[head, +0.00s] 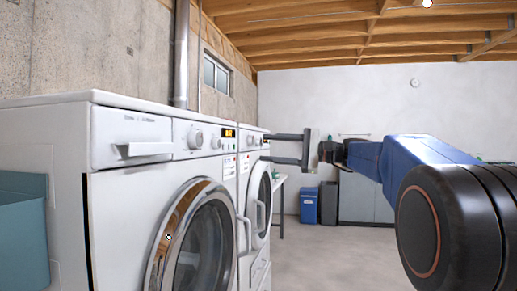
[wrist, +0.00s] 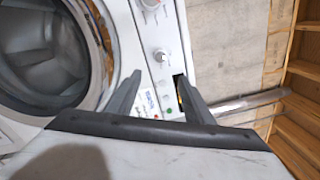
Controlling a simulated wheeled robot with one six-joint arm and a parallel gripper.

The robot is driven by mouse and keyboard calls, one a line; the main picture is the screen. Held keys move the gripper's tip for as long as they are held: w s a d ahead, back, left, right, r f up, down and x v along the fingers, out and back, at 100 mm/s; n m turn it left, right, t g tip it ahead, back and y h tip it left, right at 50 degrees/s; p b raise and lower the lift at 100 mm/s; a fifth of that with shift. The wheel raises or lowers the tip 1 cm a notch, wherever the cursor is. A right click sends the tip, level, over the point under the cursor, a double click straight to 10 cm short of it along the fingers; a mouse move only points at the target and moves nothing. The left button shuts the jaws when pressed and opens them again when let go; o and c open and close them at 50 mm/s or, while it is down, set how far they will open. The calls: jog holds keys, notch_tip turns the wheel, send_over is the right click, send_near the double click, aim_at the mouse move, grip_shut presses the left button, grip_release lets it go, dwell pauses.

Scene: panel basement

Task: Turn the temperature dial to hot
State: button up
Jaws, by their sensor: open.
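The near white front-loading machine (head: 140,165) has a large dial (head: 195,138) and a smaller knob (head: 215,143) on its panel, left of a lit orange display (head: 229,133). Their markings are too small to read, so I cannot tell which is the temperature dial. My gripper (head: 268,147) is open and empty, its fingers pointing left in front of the second machine's panel. In the wrist view, a large dial (wrist: 150,4) lies at the top edge. A smaller knob (wrist: 161,54) sits just beyond the open fingertips (wrist: 159,78), apparently not gripped. One finger partly hides the display.
The second white machine (head: 256,205) stands beyond the near one. A teal bin (head: 22,230) is at the left edge. A blue bin (head: 308,205) and a grey cabinet (head: 362,198) stand at the back. The floor (head: 325,258) before the machines is clear.

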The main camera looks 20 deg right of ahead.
jog(key=shift+v, duration=0.95)
jog(key=s+a+f+n+g+h, duration=0.15)
jog(key=s+a+f, duration=0.25)
jog(key=f, duration=0.4)
jog(key=s+a+f+n+g+h, duration=0.1)
jog(key=s+a+f+g+h, duration=0.15)
jog(key=s+a+f, duration=0.35)
jog(key=s+a+f+n+g+h, duration=0.1)
jog(key=s+a+f+h, duration=0.15)
jog(key=f, duration=0.65)
jog(key=s+d+f+n+h, duration=0.2)
jog(key=s+f+n+h, duration=0.2)
jog(key=s+f, duration=0.6)
jog(key=s+d+f+n+g+h, duration=0.1)
jog(key=s+d+f+n+h, duration=0.2)
jog(key=s+f, duration=0.7)
notch_tip(320, 180, down, 4)
jog(key=shift+s+d+f+n+g+h, duration=0.15)
jog(key=shift+s+d+n+g+h, duration=0.15)
jog(key=shift+n+h, duration=0.4)
